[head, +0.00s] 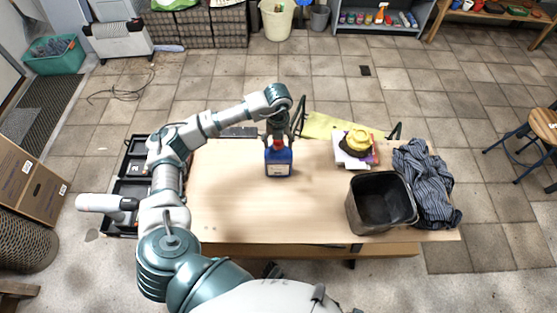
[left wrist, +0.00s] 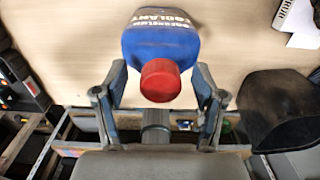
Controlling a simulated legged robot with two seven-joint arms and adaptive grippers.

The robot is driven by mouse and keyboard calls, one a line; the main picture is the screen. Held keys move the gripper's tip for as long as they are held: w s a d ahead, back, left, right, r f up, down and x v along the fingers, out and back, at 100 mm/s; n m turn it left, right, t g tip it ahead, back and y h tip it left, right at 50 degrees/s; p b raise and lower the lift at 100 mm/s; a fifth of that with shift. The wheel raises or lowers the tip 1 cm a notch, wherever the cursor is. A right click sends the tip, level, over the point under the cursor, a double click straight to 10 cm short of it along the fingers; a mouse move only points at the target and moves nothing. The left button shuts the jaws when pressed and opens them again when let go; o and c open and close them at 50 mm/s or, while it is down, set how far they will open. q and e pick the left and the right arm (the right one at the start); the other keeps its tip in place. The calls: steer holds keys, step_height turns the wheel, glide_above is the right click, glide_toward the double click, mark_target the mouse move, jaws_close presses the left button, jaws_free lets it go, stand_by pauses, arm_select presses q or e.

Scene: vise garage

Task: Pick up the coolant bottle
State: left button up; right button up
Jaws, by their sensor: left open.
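The coolant bottle (head: 278,162) is blue with a red cap and a white label, and stands upright on the wooden table (head: 225,205) near its back edge. My left gripper (head: 279,132) is above the bottle, around the height of its cap. In the left wrist view the bottle (left wrist: 160,42) shows its printed name, and its red cap (left wrist: 160,80) points toward the gripper. The open fingers of my left gripper (left wrist: 158,95) are on either side of the cap, apart from it. My right gripper is not in view.
A black bin (head: 381,202) stands at the table's right, with a striped cloth (head: 425,182) beside it. A yellow object (head: 358,139) sits on books (head: 352,156) at the back right. The table's left and middle front are clear.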

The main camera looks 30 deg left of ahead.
arm_select(q)
steer(key=shift+r, duration=0.1)
steer(key=c, duration=0.7)
jaws_close()
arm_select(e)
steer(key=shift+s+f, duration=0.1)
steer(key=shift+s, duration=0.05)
arm_select(q)
steer(key=shift+r, duration=0.1)
